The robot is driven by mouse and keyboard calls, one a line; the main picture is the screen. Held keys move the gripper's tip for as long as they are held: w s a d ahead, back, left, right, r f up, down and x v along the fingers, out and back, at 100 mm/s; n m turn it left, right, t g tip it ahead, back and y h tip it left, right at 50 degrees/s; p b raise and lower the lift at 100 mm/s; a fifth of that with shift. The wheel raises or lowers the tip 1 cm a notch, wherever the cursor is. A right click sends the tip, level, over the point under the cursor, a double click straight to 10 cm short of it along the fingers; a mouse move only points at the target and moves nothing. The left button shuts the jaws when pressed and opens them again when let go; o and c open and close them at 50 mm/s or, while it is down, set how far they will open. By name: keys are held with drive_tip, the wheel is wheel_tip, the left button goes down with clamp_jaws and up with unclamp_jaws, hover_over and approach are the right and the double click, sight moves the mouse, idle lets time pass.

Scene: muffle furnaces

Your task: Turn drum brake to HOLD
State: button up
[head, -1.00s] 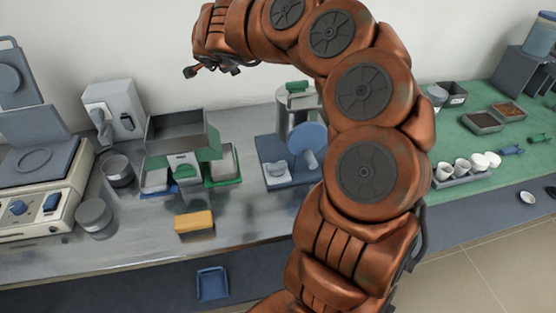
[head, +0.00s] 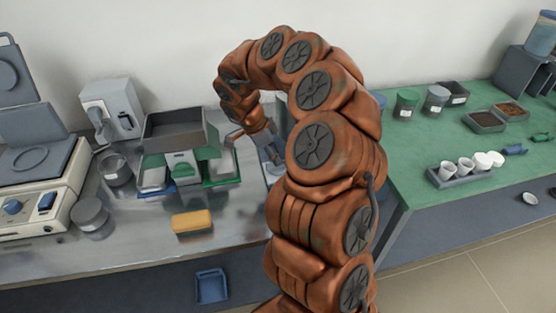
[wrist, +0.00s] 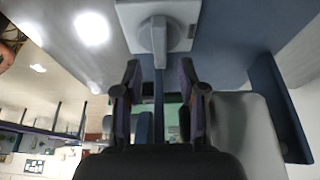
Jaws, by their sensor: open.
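In the wrist view a grey lever knob (wrist: 158,40), which looks like the drum brake, stands on a pale square plate (wrist: 185,12) fixed to a blue-grey base. My gripper (wrist: 160,82) is open, with one finger to each side of the line of the knob. The knob's end lies just ahead of the fingertips, roughly centred, and I cannot tell whether they touch. No HOLD marking is readable. In the head view my gripper (head: 272,152) points down over the drum machine's blue base (head: 274,172). My arm hides most of that machine and the knob.
Left of my gripper stand a grey hopper tray (head: 178,130) on a green machine and a yellow block (head: 193,221). The green bench (head: 430,200) at right holds a cup rack (head: 456,177) and dark trays. The bench front near the yellow block is clear.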

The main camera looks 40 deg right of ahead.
drive_tip(key=shift+x, duration=1.75)
clamp_jaws()
